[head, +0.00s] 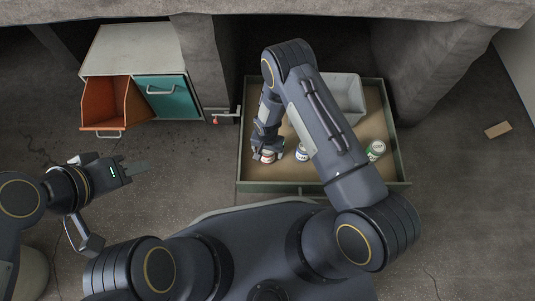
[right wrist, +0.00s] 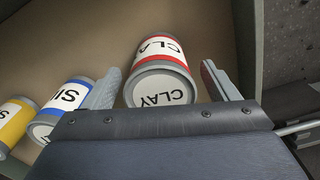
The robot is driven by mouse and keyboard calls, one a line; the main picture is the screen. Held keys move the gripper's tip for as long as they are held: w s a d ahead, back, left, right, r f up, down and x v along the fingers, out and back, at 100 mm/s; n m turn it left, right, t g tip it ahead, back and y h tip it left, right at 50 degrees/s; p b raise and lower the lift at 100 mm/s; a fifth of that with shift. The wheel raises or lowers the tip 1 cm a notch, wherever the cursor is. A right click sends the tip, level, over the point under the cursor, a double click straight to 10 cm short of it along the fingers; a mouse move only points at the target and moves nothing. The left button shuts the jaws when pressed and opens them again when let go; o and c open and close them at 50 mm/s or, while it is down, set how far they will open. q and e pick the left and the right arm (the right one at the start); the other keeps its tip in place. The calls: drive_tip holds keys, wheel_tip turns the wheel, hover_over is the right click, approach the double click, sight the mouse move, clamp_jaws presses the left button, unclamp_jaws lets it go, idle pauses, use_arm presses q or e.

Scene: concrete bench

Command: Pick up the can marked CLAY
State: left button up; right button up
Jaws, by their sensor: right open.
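The can marked CLAY (right wrist: 161,88) has a red band, a white label and a grey lid. It lies in the open drawer (head: 245,170) and shows small in the head view (head: 267,156), partly covered by my right gripper (head: 267,150). In the right wrist view my right gripper (right wrist: 158,70) is open, with one finger on each side of the can and a gap visible on both sides. My left gripper (head: 138,168) is over the floor at the left, away from the drawer; its finger opening does not show clearly.
A blue-banded can (head: 302,152) lies left of the CLAY can in the wrist view, with a yellow can (right wrist: 14,122) beyond it. A green can (head: 376,150) and a grey bin (head: 345,93) are also in the drawer. A cabinet (head: 135,50) with an open orange drawer stands left.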

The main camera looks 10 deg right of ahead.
drive_tip(key=shift+r, duration=0.1)
drive_tip(key=c, duration=1.4)
drive_tip(key=shift+o, duration=0.2)
drive_tip(key=shift+r, duration=0.1)
